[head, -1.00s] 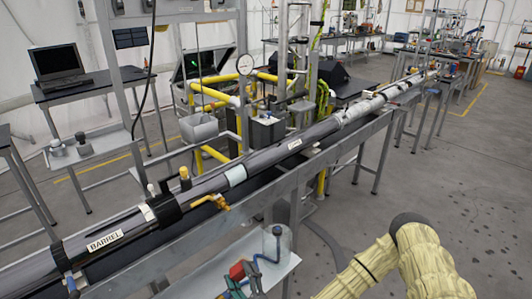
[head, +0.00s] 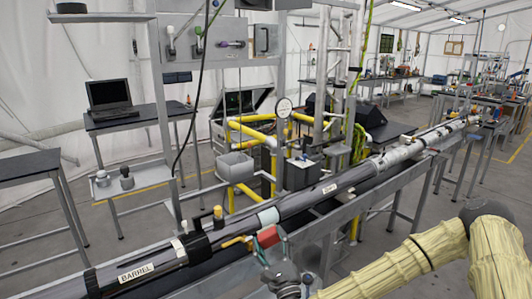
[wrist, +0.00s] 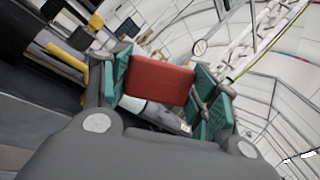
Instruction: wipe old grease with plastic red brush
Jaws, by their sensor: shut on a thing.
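The red brush (head: 268,236) shows as a red block held up in front of the long grey barrel (head: 235,221). My gripper (head: 270,246) is shut on it. In the wrist view the red block (wrist: 158,80) sits between the teal finger pads of my gripper (wrist: 160,88). I see no bristles, and I cannot make out any grease patch. The brush overlaps the barrel in the head view; I cannot tell whether they touch.
A yellow-handled valve (head: 237,242) is just left of the brush, and a yellow-capped fitting (head: 218,216) stands on the barrel. A pressure gauge (head: 284,107) rises behind. A laptop (head: 110,98) sits on a table at the back left. Open floor lies right of the bench.

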